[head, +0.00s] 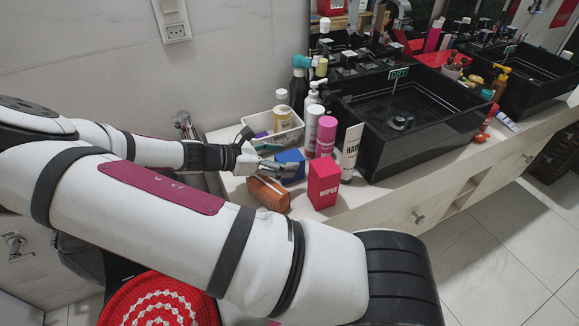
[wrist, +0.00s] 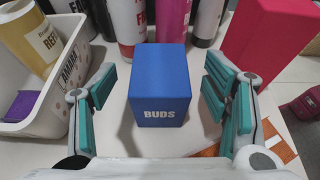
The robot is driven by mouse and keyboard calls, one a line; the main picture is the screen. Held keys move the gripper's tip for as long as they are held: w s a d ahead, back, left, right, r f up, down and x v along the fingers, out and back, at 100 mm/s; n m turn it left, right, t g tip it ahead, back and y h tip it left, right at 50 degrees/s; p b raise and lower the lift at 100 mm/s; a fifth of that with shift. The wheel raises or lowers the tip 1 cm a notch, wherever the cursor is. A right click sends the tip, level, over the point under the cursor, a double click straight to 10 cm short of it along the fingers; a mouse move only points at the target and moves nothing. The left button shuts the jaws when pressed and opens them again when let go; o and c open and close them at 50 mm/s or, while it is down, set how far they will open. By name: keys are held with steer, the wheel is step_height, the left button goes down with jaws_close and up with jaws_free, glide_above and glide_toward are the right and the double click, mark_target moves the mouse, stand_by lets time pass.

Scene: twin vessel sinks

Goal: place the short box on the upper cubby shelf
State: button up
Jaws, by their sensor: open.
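A short blue box labelled BUDS (wrist: 160,88) stands upright on the white counter; it also shows in the head view (head: 291,164), partly hidden by my gripper. My gripper (wrist: 162,72) is open, with one teal-padded finger on each side of the blue box and a visible gap on both sides. In the head view my gripper (head: 284,166) reaches over the counter at the box.
A taller red WIPES box (head: 323,184) and a brown case (head: 268,193) stand near the counter's front edge. A white basket (head: 262,127) is at the left. Several bottles, a pink can (head: 326,136) and a white tube (head: 351,152) crowd beside the black sink (head: 400,120).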

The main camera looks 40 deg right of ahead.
steer(key=shift+s+d+f, duration=0.15)
steer(key=shift+d+f, duration=0.15)
steer(key=shift+d, duration=0.25)
steer(key=c, duration=1.4)
steer(key=shift+r, duration=0.1)
